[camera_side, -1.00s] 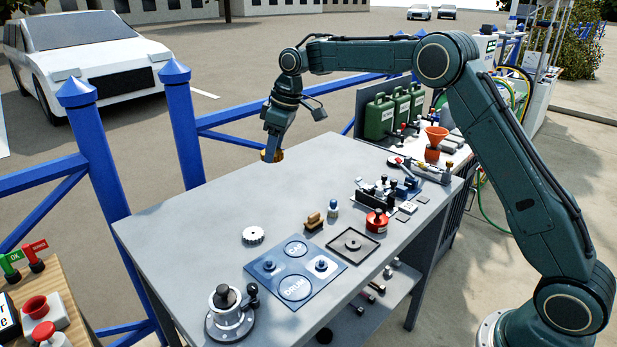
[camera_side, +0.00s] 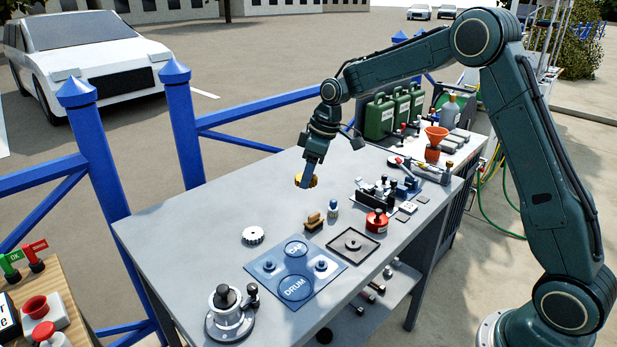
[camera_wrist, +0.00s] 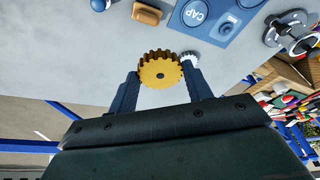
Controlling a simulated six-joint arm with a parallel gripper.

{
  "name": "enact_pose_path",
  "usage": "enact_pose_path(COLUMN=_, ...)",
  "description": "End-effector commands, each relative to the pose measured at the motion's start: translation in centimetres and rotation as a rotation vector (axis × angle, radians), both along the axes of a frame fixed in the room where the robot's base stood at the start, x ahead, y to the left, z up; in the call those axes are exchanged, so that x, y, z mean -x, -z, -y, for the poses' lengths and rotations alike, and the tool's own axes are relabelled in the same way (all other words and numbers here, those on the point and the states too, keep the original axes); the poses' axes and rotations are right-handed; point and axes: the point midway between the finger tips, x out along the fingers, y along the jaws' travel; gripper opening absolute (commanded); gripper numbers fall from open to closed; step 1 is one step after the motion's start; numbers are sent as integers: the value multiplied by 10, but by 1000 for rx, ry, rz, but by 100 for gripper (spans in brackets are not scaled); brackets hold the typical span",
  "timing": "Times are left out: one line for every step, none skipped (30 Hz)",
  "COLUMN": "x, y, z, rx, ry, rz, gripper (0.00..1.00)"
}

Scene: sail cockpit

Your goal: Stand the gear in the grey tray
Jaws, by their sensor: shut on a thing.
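The gear (camera_wrist: 160,72) is a brass-yellow toothed wheel with a dark centre hole. My gripper (camera_wrist: 162,84) is shut on it, one finger at each side in the wrist view. In the side view the gear (camera_side: 306,180) hangs at the tip of my gripper (camera_side: 308,176), over the back part of the grey bench, and seems to be above the surface. The grey tray (camera_side: 372,256) is a shallow square dark-rimmed tray at the bench's right front. The tray is not seen in the wrist view.
A white gear (camera_side: 253,235) lies on the bench left of a blue CAP/DRUM board (camera_side: 270,268).

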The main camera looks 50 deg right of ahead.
Motion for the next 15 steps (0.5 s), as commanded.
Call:
enact_pose_path(x=9, y=4, z=4, rx=0, ry=4, rz=-2, gripper=22)
enact_pose_path(x=13, y=7, z=6, rx=0, ry=4, rz=0, gripper=22)
enact_pose_path(x=20, y=11, z=8, rx=0, ry=5, rz=-1, gripper=22)
enact_pose_path(x=24, y=14, z=10, rx=0, ry=5, rz=0, gripper=22)
enact_pose_path(x=29, y=16, z=11, rx=0, ry=4, rz=-1, gripper=22)
enact_pose_path(x=36, y=19, z=13, rx=1, ry=4, rz=0, gripper=22)
enact_pose_path(x=41, y=22, z=15, rx=1, ry=4, rz=0, gripper=22)
enact_pose_path(x=46, y=25, z=17, rx=2, ry=5, rz=0, gripper=22)
enact_pose_path(x=53, y=29, z=18, rx=3, ry=6, rz=0, gripper=22)
enact_pose_path(x=58, y=31, z=20, rx=4, ry=5, rz=2, gripper=22)
enact_pose_path(x=64, y=34, z=21, rx=6, ry=5, rz=0, gripper=22)
enact_pose_path(x=71, y=37, z=23, rx=7, ry=7, rz=1, gripper=22)
enact_pose_path(x=76, y=40, z=24, rx=9, ry=6, rz=1, gripper=22)
enact_pose_path(x=82, y=42, z=25, rx=10, ry=6, rz=1, gripper=22)
enact_pose_path(x=89, y=45, z=26, rx=11, ry=6, rz=0, gripper=22)
